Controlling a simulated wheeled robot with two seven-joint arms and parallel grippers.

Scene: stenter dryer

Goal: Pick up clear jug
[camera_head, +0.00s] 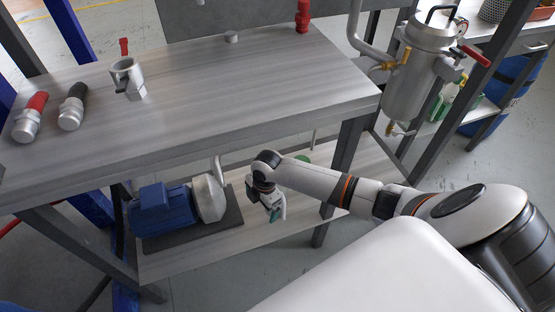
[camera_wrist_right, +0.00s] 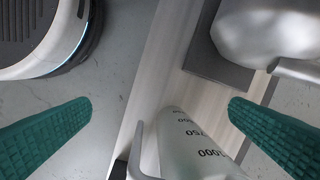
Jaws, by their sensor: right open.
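The clear jug (camera_wrist_right: 190,145) shows at the bottom middle of the right wrist view, with dark printed volume marks such as 750 and 1000 and a pale handle on its left side. It stands out between the two green fingers of my right gripper (camera_wrist_right: 162,108), which are spread wide with visible space on each side. In the head view my right gripper (camera_head: 275,210) hangs at the lower shelf, below the bench top. I cannot make out the jug in the head view. My left gripper is not in view.
A blue motor (camera_head: 162,210) with a pale pump housing (camera_head: 208,198) sits on a dark plate on the lower shelf (camera_head: 240,243), left of my right gripper. The bench top (camera_head: 210,105) overhangs, and a dark leg (camera_head: 340,165) stands to the right.

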